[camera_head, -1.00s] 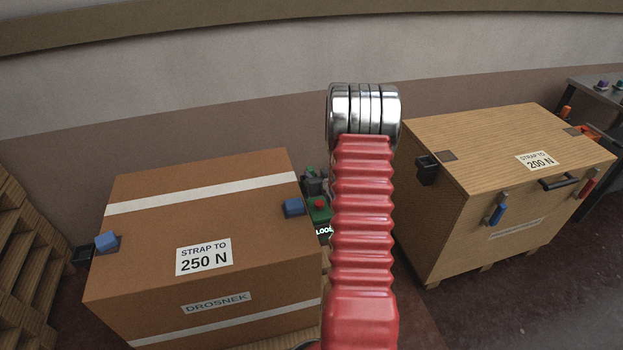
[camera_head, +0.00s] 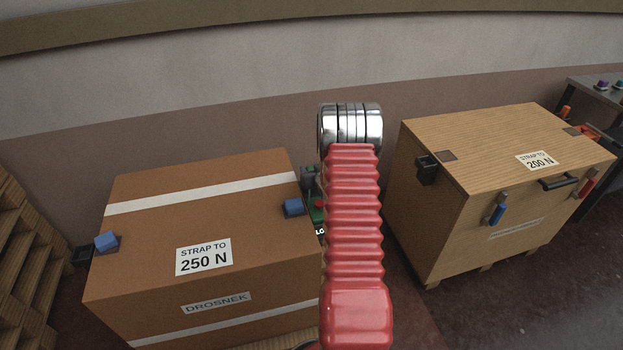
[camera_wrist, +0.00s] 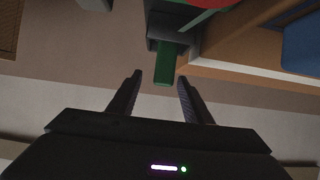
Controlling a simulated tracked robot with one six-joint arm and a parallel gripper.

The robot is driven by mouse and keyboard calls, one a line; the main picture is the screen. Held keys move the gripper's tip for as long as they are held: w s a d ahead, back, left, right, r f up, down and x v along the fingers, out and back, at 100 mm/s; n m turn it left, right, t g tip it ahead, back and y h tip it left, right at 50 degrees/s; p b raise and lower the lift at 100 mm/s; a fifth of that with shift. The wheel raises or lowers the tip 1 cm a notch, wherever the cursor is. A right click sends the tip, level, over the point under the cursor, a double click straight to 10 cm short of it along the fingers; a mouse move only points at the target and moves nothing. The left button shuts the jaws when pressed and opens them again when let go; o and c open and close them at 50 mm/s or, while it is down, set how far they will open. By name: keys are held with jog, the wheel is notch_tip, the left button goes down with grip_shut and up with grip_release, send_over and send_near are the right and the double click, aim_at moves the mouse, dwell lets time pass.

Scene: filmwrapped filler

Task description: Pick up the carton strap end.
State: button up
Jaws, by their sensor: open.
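A short green tab, apparently the carton strap end (camera_wrist: 166,67), sticks out of a dark grey holder (camera_wrist: 172,33) in the wrist view. My gripper (camera_wrist: 158,78) is open, with its two dark fingers apart. The tab's free end shows between the fingertips in the picture; I see no contact and cannot tell the depth gap. The brown carton (camera_head: 145,250) with the "STRAP TO 250 N" label stands at the left in the head view. My red arm hides the gripper and most of the green strapping device (camera_head: 316,212) beside the carton there.
Blue corner pieces (camera_head: 293,207) sit on the carton's edges. A wooden crate (camera_head: 470,150) marked 200 N stands at the right, with a dark bracket (camera_head: 427,170) facing my arm. A wall (camera_head: 250,120) runs behind. Stacked wooden slats (camera_head: 25,260) are at the far left.

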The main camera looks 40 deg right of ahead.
jog(key=shift+x, duration=2.55)
jog(key=shift+w+a, duration=0.1)
jog(key=shift+a, duration=0.05)
jog(key=shift+c, duration=0.4)
grip_shut()
